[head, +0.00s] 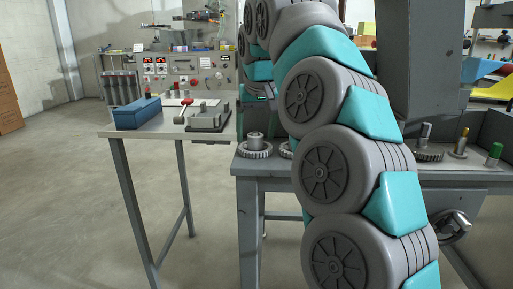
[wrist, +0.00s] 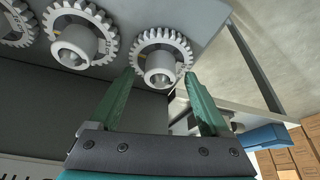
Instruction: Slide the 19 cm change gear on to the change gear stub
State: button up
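In the wrist view, my gripper (wrist: 160,75) is open, with its two green fingers apart. A toothed grey gear with a raised round hub (wrist: 160,58) lies just beyond the fingertips, roughly centred between them; I cannot tell whether they touch. A second hubbed gear (wrist: 75,40) and a third, cut-off gear (wrist: 17,25) lie to its left. The head view shows a gear (head: 253,149) at the bench's left end.
At the right of the bench (head: 262,177) stand another gear (head: 429,154), a brass-coloured peg (head: 459,146) and a green-topped peg (head: 494,153). A separate table (head: 122,131) at left carries a blue box (head: 137,113) and a grey fixture (head: 208,117). The floor at left is free.

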grip_shut()
dwell(0.4)
dwell(0.4)
